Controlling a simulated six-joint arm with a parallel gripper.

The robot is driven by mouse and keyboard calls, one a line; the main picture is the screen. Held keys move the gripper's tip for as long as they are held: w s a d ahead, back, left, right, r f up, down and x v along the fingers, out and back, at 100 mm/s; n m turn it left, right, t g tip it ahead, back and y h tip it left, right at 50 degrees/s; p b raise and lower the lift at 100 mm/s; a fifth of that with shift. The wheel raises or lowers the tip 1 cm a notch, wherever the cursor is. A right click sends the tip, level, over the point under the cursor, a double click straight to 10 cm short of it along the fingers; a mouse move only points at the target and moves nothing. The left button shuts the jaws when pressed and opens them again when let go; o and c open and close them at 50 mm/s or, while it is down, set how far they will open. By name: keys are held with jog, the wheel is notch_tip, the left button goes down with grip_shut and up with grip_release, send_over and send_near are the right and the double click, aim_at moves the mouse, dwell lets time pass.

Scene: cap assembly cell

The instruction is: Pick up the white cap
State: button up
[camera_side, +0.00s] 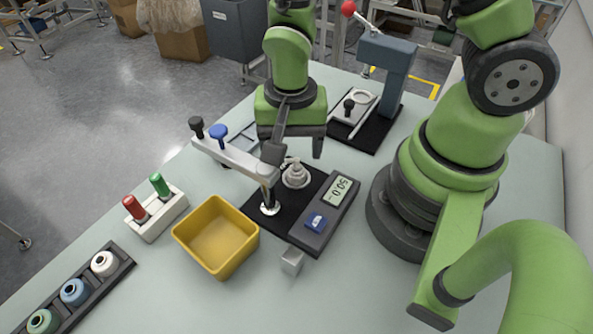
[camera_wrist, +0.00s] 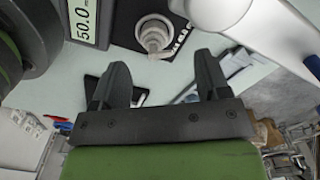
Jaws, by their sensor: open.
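The white cap (camera_side: 103,262) sits in a dark rack (camera_side: 118,259) at the lower left of the side view, at the upper right end of a row with a blue cap (camera_side: 74,290) and a green cap (camera_side: 43,320). My gripper (camera_side: 297,150) is open and points down over the dark mat in the middle of the bench, well away from the rack. In the wrist view both fingers of my gripper (camera_wrist: 160,80) are apart with nothing between them. The white cap does not show in the wrist view.
A pale threaded piece (camera_side: 296,174) stands below my gripper, beside a meter (camera_side: 322,212) reading 50.0. A white arm fixture with knobs (camera_side: 232,160) is close on the left. A yellow bin (camera_side: 217,237) and a holder with red and green handles (camera_side: 157,215) lie toward the rack.

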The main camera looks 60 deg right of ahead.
aim_at(296, 159)
jog(key=shift+s+d+f, duration=0.1)
jog(key=shift+s+f, duration=0.05)
jog(key=shift+f, duration=1.25)
jog(key=shift+s+d+f, duration=0.1)
jog(key=shift+f, duration=1.3)
jog(key=c, duration=0.8)
jog(key=shift+c, duration=0.2)
